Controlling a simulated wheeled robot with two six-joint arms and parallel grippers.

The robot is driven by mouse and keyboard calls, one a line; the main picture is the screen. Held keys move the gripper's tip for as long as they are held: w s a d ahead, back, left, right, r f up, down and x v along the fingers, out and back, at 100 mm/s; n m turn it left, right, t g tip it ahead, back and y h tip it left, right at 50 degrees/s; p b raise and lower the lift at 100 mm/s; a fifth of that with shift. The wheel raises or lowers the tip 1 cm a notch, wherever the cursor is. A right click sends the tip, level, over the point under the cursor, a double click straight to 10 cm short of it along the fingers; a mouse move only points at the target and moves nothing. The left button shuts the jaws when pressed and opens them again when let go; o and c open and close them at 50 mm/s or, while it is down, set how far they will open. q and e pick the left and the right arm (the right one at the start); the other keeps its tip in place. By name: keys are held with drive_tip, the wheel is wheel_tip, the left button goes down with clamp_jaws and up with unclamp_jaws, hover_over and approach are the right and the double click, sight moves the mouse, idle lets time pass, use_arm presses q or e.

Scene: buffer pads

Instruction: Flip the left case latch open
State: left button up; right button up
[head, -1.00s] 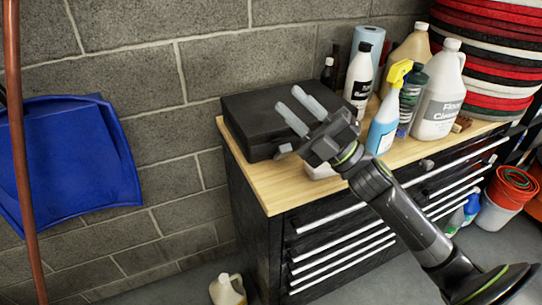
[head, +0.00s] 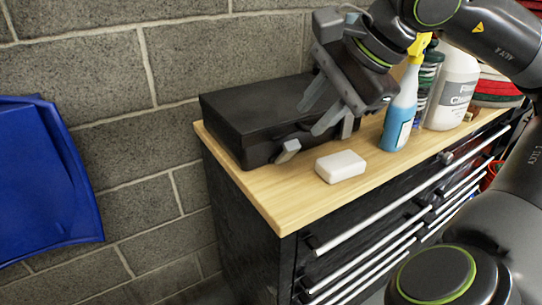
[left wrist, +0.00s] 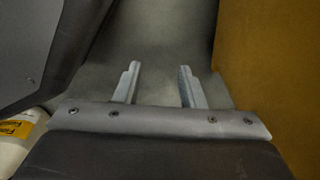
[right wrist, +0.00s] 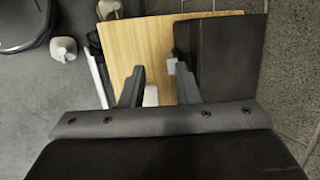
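The black case (head: 250,112) lies closed on the wooden top of the cabinet, against the wall. Its left latch (head: 287,150) is a small light-grey tab that juts out from the lower front. My right gripper (head: 311,121) is open and empty, pointing down in front of the case, right of and above the latch. In the right wrist view the latch (right wrist: 171,66) shows between the fingers, beyond their tips, close to the right one. The gripper hides part of the case's right side. My left gripper (left wrist: 158,68) is open and empty, away from the case.
A white block (head: 341,166) lies on the wooden top (head: 285,201) in front of the case. A blue spray bottle (head: 398,115) and a white jug (head: 452,88) stand to the right. The wooden top's front left is clear.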

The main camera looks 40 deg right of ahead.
drive_tip(key=d+h, duration=0.3)
approach(293, 145)
drive_tip(key=x, duration=0.3)
drive_tip(key=shift+w+d+f+t+y+p, duration=0.15)
drive_tip(key=shift+w+f, duration=0.15)
drive_tip(key=shift+f, duration=0.25)
drive_tip(key=shift+w+d+f+t+y+p, duration=0.15)
drive_tip(key=shift+w+f, duration=0.15)
drive_tip(key=shift+f, duration=0.3)
use_arm(q)
drive_tip(key=shift+f, duration=0.2)
use_arm(e)
drive_tip(key=shift+x, duration=2.95)
use_arm(q)
drive_tip(key=shift+w, duration=0.1)
use_arm(e)
clamp_jaws()
